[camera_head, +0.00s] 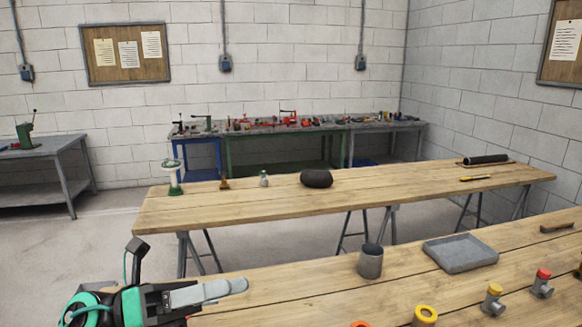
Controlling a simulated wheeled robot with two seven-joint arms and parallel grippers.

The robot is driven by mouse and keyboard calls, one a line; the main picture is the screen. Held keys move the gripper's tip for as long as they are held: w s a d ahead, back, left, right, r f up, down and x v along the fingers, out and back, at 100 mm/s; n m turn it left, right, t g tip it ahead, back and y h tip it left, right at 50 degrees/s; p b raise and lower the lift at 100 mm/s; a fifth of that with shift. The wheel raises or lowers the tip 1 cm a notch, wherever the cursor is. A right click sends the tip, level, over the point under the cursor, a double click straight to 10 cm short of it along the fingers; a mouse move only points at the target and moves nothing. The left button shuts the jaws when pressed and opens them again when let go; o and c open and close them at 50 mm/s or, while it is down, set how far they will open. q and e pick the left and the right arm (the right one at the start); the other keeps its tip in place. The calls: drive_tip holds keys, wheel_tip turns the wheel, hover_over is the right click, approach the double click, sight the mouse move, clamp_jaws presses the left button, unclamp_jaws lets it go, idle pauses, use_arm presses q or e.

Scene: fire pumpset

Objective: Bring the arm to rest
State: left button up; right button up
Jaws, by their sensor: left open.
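My left arm comes in at the lower left of the head view. Its gripper (215,291) is open and empty, just above the left end of the near wooden table (290,297), its grey fingers pointing right. The two fingers overlap from this angle, so the gap between them is hard to see. No object touches the fingers. My right gripper is out of view.
On the near table stand a grey cup (370,262), a grey tray (460,253) and several valve-like fittings with yellow (494,292) and red (543,275) tops. A farther wooden table (250,204) holds a dark rounded object (316,179). Tool benches line the back wall.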

use_arm(q)
drive_tip(key=w+a+f+n+t+y, duration=0.2)
drive_tip(key=w+a+n+t+y, duration=0.25)
drive_tip(key=n+t, duration=0.65)
drive_tip(key=w+a+f+n+t+y, duration=0.25)
drive_tip(key=n+t+y, duration=0.25)
drive_tip(key=n+t, duration=0.7)
drive_tip(key=a+f+n+g+y, duration=0.4)
drive_tip(key=f+n+y, duration=0.2)
drive_tip(key=f+n, duration=0.3)
drive_tip(key=a+f+n+g+y, duration=0.4)
drive_tip(key=f+n+y, duration=0.25)
drive_tip(key=f, duration=0.45)
drive_tip(key=s+d+f+n+g, duration=0.2)
drive_tip(key=s+f+n+g, duration=0.3)
drive_tip(key=s+f+g, duration=1.1)
drive_tip(key=s+f+t, duration=0.1)
drive_tip(key=s+f, duration=0.2)
drive_tip(key=f, duration=1.3)
drive_tip(key=s+f+t, duration=0.1)
drive_tip(key=s+f, duration=0.2)
drive_tip(key=f, duration=1.3)
drive_tip(key=s+a+f, duration=0.2)
drive_tip(key=s+f, duration=0.7)
drive_tip(key=f, duration=0.1)
drive_tip(key=s+a+f, duration=0.2)
drive_tip(key=s+f, duration=0.8)
drive_tip(key=shift+f+m+g, duration=0.35)
drive_tip(key=shift+g, duration=0.05)
